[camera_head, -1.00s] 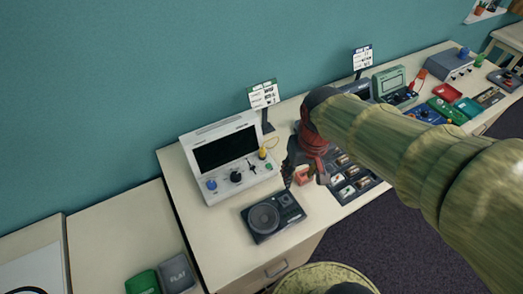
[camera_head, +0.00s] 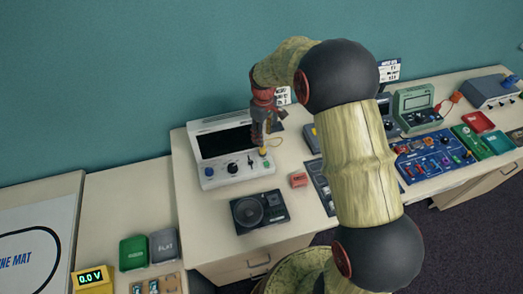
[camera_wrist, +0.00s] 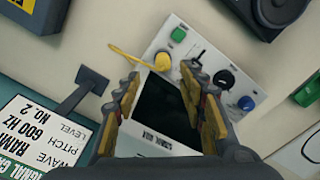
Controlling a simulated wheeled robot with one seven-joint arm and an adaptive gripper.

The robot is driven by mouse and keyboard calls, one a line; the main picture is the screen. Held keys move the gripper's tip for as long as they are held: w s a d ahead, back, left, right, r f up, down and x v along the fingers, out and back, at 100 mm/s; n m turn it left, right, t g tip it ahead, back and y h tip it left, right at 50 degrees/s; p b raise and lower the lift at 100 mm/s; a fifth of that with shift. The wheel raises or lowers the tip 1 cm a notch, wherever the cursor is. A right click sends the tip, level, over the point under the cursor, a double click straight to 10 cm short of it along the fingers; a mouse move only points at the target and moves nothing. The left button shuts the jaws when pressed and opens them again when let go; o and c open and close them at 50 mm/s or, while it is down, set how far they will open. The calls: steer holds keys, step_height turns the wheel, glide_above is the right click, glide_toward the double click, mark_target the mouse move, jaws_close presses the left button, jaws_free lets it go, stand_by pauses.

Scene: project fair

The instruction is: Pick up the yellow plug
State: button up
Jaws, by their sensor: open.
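The yellow plug (camera_head: 263,152) sits on the sloping front panel of a white console (camera_head: 209,183) with a dark screen. In the wrist view the yellow plug (camera_wrist: 162,61) lies just beyond my fingertips, near the panel's edge, with a thin yellow lead (camera_wrist: 130,56) beside it. My gripper (camera_wrist: 160,82) is open, with a finger on each side of the dark screen and nothing between them. In the head view my gripper (camera_head: 262,137) points down above the plug, close to it. The gripper partly covers the screen there.
The panel also has a blue knob (camera_wrist: 246,103), a black knob (camera_wrist: 223,79) and a green button (camera_wrist: 178,34). A dark speaker box (camera_head: 259,212) and a small red block (camera_head: 299,180) lie in front. A sign stands behind my arm.

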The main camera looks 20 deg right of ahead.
mark_target(263, 150)
steer(key=shift+a+f, duration=0.15)
step_height(263, 150, down, 2)
steer(key=shift+f, duration=0.15)
steer(key=f, duration=0.5)
steer(key=shift+s+f, duration=0.1)
steer(key=shift+s, duration=0.1)
steer(key=shift+c, duration=1)
steer(key=c, duration=0.8)
jaws_close()
